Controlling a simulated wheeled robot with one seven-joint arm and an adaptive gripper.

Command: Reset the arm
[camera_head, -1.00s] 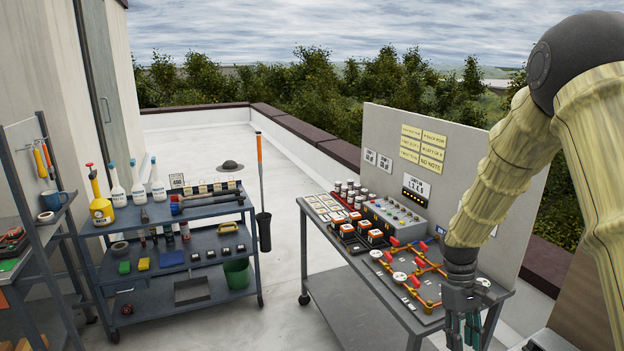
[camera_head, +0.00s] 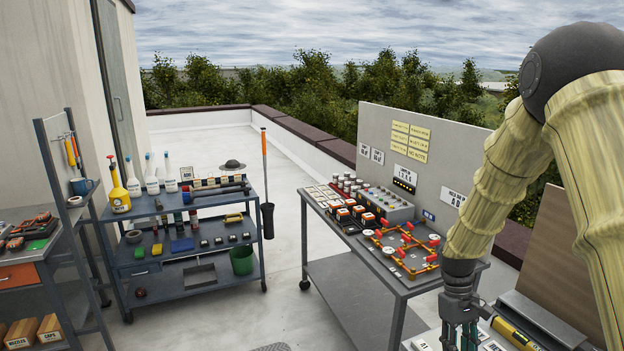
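My gripper (camera_head: 462,338) hangs down at the lower right of the head view, at the end of my pale yellow sleeved arm. Its fingers run off the bottom edge of the picture, and their tips are hidden. It is in front of the right edge of the work table (camera_head: 372,270) and over a nearer surface with white labels. I cannot tell whether it is open or shut, and no held thing shows.
The work table carries yellow piping with red valves (camera_head: 405,246), a grey control box (camera_head: 384,207) and a grey back panel (camera_head: 425,150). A blue-grey cart (camera_head: 182,286) with bottles stands left. A shelf (camera_head: 75,270) stands at far left.

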